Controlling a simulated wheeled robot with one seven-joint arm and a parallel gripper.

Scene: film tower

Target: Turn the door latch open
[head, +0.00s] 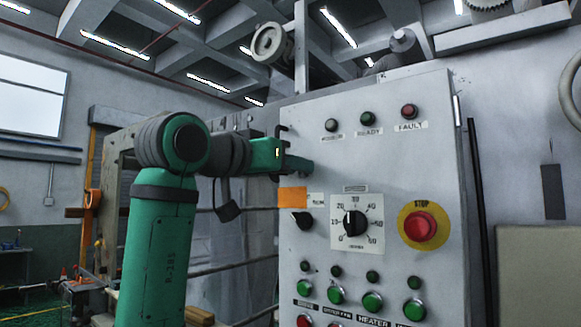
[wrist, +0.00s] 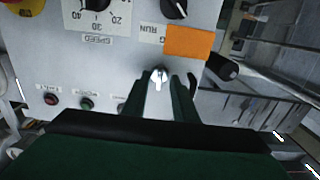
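The door latch (wrist: 159,73) is a small silver piece on the grey cabinet door (wrist: 110,72), seen in the wrist view beside an orange label (wrist: 190,42). My gripper (wrist: 160,84) is open, with one dark finger on each side of the latch and a gap visible between them. I cannot tell whether either finger touches it. In the head view my gripper (head: 301,164) reaches the upper left part of the door (head: 335,165), just above the orange label (head: 292,197). The latch is hidden behind my gripper there. The door appears closed.
The door carries a speed dial (head: 355,223), a black selector knob (head: 303,220), a red stop button (head: 420,226) and several lamps and green buttons. A handwheel (head: 270,42) is above left. Rails and machinery stand left of the cabinet.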

